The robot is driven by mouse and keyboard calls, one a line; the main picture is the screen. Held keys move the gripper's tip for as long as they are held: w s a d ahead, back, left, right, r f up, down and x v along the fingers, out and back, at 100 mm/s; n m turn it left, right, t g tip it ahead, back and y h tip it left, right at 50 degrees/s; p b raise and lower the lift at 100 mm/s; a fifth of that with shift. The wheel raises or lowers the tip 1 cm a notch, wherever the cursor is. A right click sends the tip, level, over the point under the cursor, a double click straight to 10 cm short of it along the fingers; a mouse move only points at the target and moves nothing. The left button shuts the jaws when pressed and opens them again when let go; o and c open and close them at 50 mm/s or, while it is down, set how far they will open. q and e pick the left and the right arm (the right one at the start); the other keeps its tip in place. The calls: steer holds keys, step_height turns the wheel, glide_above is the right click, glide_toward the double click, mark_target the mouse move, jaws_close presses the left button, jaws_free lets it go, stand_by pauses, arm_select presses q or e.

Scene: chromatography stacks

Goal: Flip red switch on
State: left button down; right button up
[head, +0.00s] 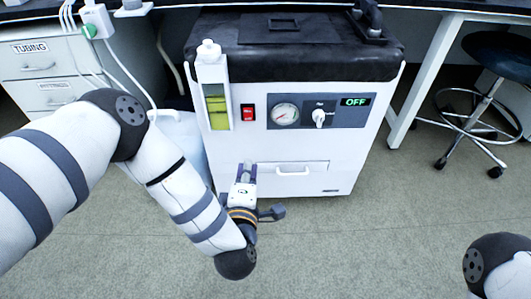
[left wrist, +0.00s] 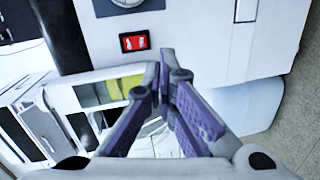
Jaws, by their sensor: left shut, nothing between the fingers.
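The red switch (head: 248,112) is a small red rocker in a black frame on the front of a white cabinet machine (head: 262,150). It also shows in the left wrist view (left wrist: 133,42), up and left of the fingertips. A small display (head: 355,101) on the panel reads OFF. My left gripper (head: 246,168) is below the switch in front of the cabinet, apart from the switch. Its purple fingers (left wrist: 166,88) are shut with nothing between them. My right gripper is out of view.
A gauge (head: 285,114) and a white knob (head: 319,117) sit right of the switch. A bottle with yellow-green liquid (head: 216,100) is on its left. A drawer handle (head: 293,171) is low on the front. A stool (head: 490,90) stands at right. The floor in front is clear.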

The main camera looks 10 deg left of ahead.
mark_target(249, 121)
arm_select(q)
steer(key=shift+n+t+y, duration=0.4)
steer(key=shift+n+y, duration=0.3)
steer(key=shift+n, duration=0.1)
steer(key=b+x, duration=0.1)
steer(key=x, duration=0.4)
steer(key=b+x, duration=0.2)
steer(key=x, duration=0.3)
steer(key=r+b+x, duration=0.1)
steer(key=b+x, duration=0.1)
steer(key=x, duration=0.3)
steer(key=shift+w+r, duration=0.1)
steer(key=shift+r, duration=0.05)
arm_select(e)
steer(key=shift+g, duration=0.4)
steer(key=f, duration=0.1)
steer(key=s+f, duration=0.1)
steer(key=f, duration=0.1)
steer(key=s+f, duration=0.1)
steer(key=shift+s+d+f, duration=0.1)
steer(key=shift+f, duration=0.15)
